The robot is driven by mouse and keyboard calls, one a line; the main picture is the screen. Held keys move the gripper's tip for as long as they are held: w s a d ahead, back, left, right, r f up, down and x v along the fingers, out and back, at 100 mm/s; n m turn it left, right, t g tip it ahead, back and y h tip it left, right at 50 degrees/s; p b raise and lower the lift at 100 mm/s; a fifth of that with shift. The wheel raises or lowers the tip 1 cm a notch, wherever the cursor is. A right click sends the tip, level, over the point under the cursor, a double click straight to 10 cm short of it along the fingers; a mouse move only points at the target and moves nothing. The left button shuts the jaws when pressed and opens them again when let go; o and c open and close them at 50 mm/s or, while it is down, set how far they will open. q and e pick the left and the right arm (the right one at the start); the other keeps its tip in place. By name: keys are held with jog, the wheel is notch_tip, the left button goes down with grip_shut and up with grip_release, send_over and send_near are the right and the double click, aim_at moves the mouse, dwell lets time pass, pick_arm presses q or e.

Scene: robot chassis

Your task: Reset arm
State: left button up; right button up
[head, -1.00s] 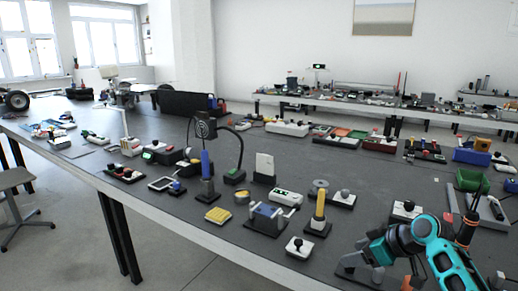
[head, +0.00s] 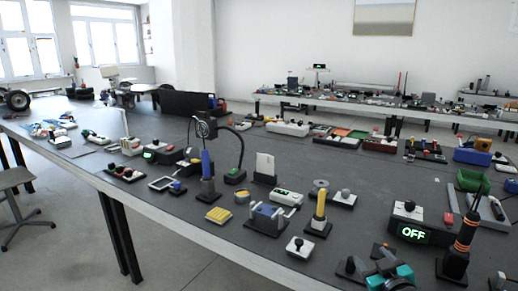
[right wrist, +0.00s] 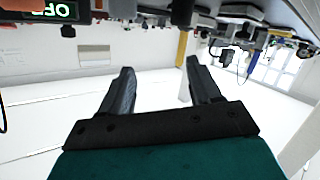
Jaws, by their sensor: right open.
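My right gripper (head: 364,260) is at the bottom right of the head view, low at the front edge of the table (head: 235,245). Part of its teal wrist shows, and the rest of the arm is out of frame. In the right wrist view the right gripper (right wrist: 160,68) has its two dark fingers spread apart with nothing between them. That view looks upside down, with the table along the top. My left gripper is not in view.
Close to the right gripper are a box with a green OFF display (head: 413,234), an orange-striped black post (head: 465,235), a small joystick (head: 299,247) and a yellow-handled stand (head: 319,208). Many small devices crowd the table.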

jog(key=s+a+f+g, duration=0.1)
jog(key=s+a+f, duration=0.2)
jog(key=s, duration=0.6)
jog(key=s+a+f+g+y, duration=0.1)
jog(key=s+a+f+g, duration=0.1)
jog(key=s+f, duration=0.4)
jog(key=s+a+f+m+g, duration=0.1)
jog(key=s+a+f, duration=0.4)
jog(key=s, duration=0.7)
jog(key=shift+s+g+y, duration=0.3)
jog(key=shift+s+y, duration=0.05)
jog(key=shift+y, duration=0.05)
jog(key=shift+c, duration=0.4)
